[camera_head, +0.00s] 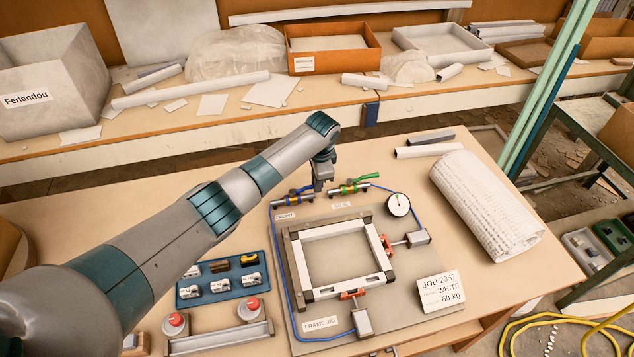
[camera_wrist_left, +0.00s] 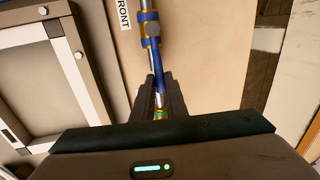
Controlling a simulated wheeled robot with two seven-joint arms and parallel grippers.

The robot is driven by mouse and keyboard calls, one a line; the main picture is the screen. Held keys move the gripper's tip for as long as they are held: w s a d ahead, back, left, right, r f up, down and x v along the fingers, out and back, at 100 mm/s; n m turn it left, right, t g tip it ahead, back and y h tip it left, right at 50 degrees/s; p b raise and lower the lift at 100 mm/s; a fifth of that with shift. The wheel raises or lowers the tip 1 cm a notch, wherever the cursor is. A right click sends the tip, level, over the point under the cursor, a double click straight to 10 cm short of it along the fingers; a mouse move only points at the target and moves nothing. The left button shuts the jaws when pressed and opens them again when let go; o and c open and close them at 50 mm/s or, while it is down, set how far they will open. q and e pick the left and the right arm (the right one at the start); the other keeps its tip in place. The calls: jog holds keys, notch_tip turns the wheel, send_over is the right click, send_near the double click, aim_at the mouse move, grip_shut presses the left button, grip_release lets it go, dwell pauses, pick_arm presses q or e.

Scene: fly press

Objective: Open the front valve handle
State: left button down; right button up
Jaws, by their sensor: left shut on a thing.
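The front valve (camera_head: 293,199) sits on the blue hose line at the back left of the jig board, behind a FRONT label (camera_head: 285,215). Its blue handle (camera_wrist_left: 157,72) shows in the wrist view, running from the valve body (camera_wrist_left: 150,30) roughly along the pipe to between my fingers. My left gripper (camera_head: 321,187) points down at the right end of this valve; in the wrist view its dark fingers (camera_wrist_left: 162,98) are shut on the blue handle's end. The exact contact is partly hidden. My right gripper is in neither view.
A second valve with a green handle (camera_head: 367,177) stands close to the right of my gripper. A gauge (camera_head: 399,205), a white frame (camera_head: 297,262) and red-tipped clamps (camera_head: 387,243) are on the board. A white roll (camera_head: 487,205) lies at the right.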

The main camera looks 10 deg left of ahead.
pick_arm(q)
jog(key=shift+r, duration=0.1)
jog(key=c, duration=1.8)
grip_release()
jog(key=shift+o, duration=0.2)
jog(key=s+d+r+b, duration=0.1)
jog(key=s+r+b, duration=0.2)
jog(key=r, duration=1.4)
jog(key=shift+d+b, duration=0.2)
jog(key=shift+b, duration=0.1)
jog(key=shift+r, duration=0.1)
